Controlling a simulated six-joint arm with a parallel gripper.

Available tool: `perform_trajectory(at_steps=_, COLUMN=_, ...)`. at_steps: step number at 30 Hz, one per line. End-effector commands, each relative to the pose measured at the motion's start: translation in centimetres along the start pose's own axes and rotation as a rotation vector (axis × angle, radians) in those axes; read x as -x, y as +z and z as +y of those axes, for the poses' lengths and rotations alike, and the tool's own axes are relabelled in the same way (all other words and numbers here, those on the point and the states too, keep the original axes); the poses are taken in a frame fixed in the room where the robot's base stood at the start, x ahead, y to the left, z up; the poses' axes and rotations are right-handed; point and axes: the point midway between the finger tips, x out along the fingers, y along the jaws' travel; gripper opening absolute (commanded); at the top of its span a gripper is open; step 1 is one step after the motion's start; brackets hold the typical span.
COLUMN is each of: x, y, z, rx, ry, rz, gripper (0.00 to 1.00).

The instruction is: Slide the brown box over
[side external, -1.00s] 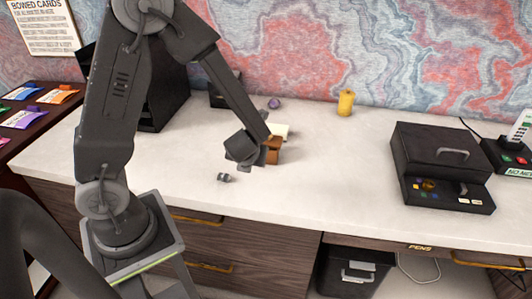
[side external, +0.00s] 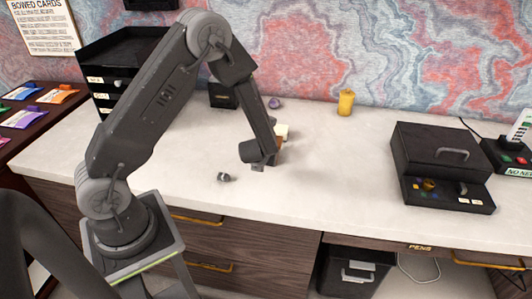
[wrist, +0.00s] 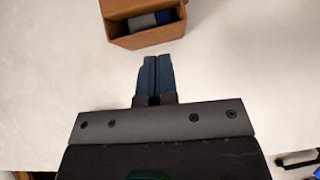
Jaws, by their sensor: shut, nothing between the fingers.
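The brown box (wrist: 146,43) is at the top of the wrist view, with its open side showing grey and blue items inside. In the side view only a small part of the brown box (side external: 279,142) shows behind my arm. My gripper (wrist: 155,58) is shut and empty, its two dark blue fingers together. The fingertips point at the box's near edge and look just short of it; I cannot tell if they touch. In the side view my gripper (side external: 258,167) is low over the white desk top.
A small grey object (side external: 224,177) lies left of my gripper. A pale block (side external: 281,130) is by the box. A yellow cylinder (side external: 346,103) and a purple item (side external: 274,103) stand toward the wall. The desk between is clear.

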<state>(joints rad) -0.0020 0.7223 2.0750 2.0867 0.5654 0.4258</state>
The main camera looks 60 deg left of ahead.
Motion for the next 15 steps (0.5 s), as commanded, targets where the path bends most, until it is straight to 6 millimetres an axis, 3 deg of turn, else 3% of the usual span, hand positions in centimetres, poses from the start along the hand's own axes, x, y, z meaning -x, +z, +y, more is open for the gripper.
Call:
perform_trajectory(at_steps=6, x=-1.4, y=1.4, z=0.0, rx=0.001, ry=0.001, rz=0.002, gripper=0.0)
perform_trajectory(at_steps=15, x=-1.6, y=1.6, z=0.0, rx=-0.001, ry=0.001, rz=0.003, gripper=0.0)
